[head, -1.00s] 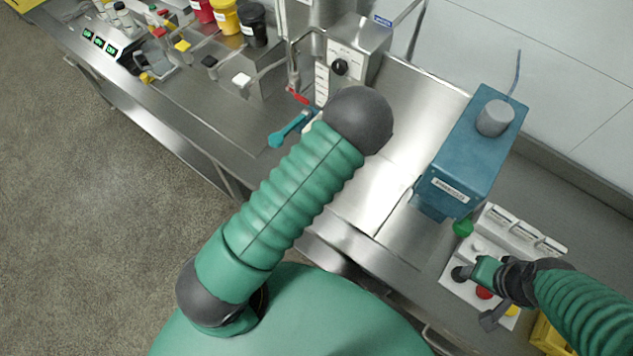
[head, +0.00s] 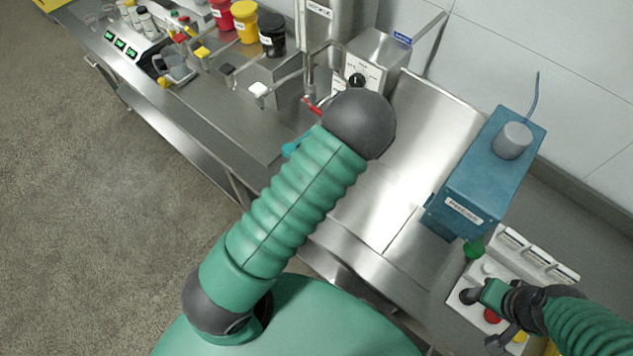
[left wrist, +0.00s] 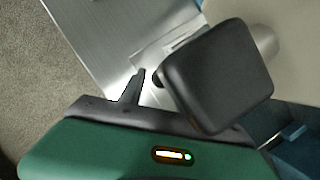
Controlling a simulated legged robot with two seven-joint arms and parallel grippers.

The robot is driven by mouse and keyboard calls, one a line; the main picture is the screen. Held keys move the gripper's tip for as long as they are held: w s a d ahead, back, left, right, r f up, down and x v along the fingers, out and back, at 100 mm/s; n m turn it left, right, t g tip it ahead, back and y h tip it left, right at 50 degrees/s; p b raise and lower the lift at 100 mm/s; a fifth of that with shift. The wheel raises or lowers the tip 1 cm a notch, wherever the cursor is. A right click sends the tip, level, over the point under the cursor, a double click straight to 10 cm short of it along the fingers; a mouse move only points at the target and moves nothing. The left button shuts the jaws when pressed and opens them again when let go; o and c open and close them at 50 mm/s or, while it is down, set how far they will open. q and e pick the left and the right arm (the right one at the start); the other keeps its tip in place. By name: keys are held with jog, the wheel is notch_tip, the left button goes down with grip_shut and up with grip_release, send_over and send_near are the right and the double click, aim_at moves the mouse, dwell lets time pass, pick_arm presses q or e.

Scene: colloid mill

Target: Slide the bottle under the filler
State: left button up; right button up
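I cannot make out a bottle under a filler in either view. Small white bottles with dark caps (head: 146,22) stand at the far upper left of the bench in the head view. A steel machine with a black dial (head: 372,68) stands behind my left arm. My left gripper is hidden behind that arm in the head view. In the left wrist view a narrow dark finger (left wrist: 131,88) shows beside a large dark block (left wrist: 215,75); I cannot tell whether that block is part of the gripper. My right gripper (head: 493,310) is over the button panel; its opening is unclear.
A blue machine (head: 485,175) with a grey cap stands right of a bare steel plate (head: 410,140). The white button panel (head: 535,262) is below it. Red, yellow and black tubs (head: 245,22) and a grey jug (head: 175,66) stand upper left.

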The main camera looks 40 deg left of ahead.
pick_arm(q)
jog(key=v, duration=1.4)
jog(key=shift+d+r, duration=0.25)
